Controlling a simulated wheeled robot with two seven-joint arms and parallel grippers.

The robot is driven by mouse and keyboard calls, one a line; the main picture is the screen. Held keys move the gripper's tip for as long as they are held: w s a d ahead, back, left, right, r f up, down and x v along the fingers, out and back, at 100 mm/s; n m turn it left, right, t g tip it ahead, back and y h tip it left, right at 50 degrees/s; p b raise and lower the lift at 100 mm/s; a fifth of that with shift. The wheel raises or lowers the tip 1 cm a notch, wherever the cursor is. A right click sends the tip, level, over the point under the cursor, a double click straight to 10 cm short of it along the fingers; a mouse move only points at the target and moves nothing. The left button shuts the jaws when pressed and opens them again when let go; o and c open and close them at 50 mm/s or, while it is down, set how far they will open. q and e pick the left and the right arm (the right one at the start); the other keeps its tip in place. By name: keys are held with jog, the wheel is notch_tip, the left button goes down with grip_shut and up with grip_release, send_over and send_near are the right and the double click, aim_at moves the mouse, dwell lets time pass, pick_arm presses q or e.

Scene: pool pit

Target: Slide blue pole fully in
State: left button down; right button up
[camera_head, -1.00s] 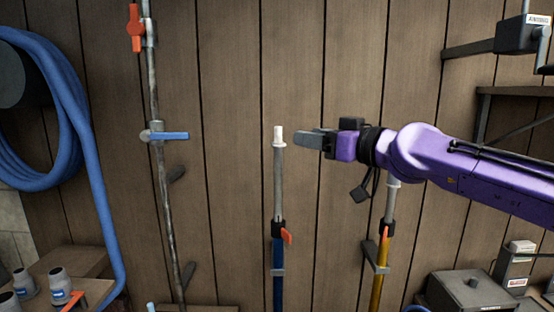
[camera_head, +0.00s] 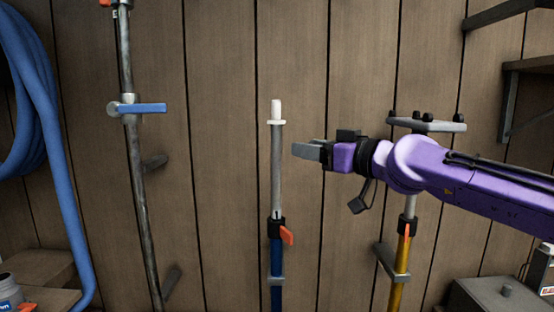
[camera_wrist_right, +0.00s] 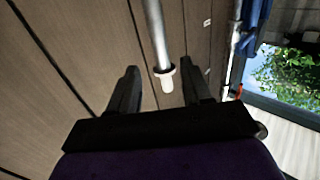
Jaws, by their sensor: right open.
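The blue pole (camera_head: 277,258) stands upright against the wooden wall, with a grey inner tube (camera_head: 277,170) extending up from a black collar with an orange lever (camera_head: 287,236). A white tip (camera_head: 276,112) with a flange tops the tube. My right gripper (camera_head: 297,150) is just right of the upper tube in the head view, open and empty. In the right wrist view, the white tip (camera_wrist_right: 167,79) shows between the two open fingers (camera_wrist_right: 162,90), with the tube running away from it; I cannot tell if anything touches. My left gripper is not in view.
A yellow pole (camera_head: 401,255) stands to the right, partly behind my right arm. A metal pipe with a blue valve handle (camera_head: 142,108) runs up the wall at left. A blue hose (camera_head: 50,140) hangs at far left. Steps and a grey box (camera_head: 500,295) are at right.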

aim_at(280, 143)
jog(key=p+x, duration=0.5)
jog(key=x, duration=0.5)
jog(key=shift+w+a+f, duration=0.1)
jog(key=shift+w+a, duration=0.05)
jog(key=shift+w, duration=0.05)
jog(key=shift+s, duration=0.1)
jog(key=shift+c, duration=0.3)
